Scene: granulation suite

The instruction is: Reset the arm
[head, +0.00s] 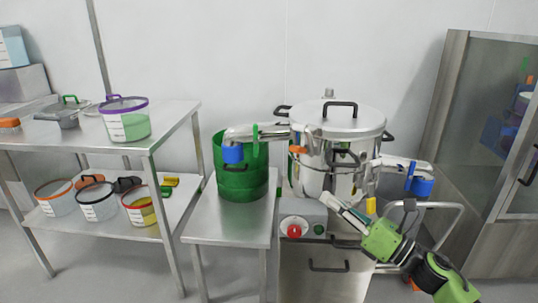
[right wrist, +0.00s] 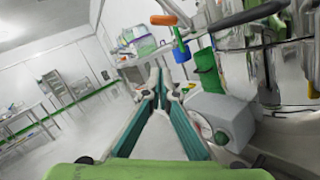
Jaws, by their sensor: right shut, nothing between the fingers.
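My right arm, with green and black links, comes in from the lower right of the head view. My right gripper (head: 330,200) is shut and empty, in front of the steel vessel (head: 312,180) and near the top of the grey control box (head: 303,218). In the right wrist view its two teal-padded fingers (right wrist: 160,82) meet at the tips with nothing between them. The control box (right wrist: 222,112) shows close to the right of the fingers there. My left gripper is in neither view.
The lidded vessel has blue-ended side arms and sits on a steel cabinet (head: 325,285). A green drum (head: 240,178) stands on a low side table (head: 222,228). A two-tier table (head: 85,135) at left holds several lidded containers. A glass-door cabinet (head: 450,110) stands at right.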

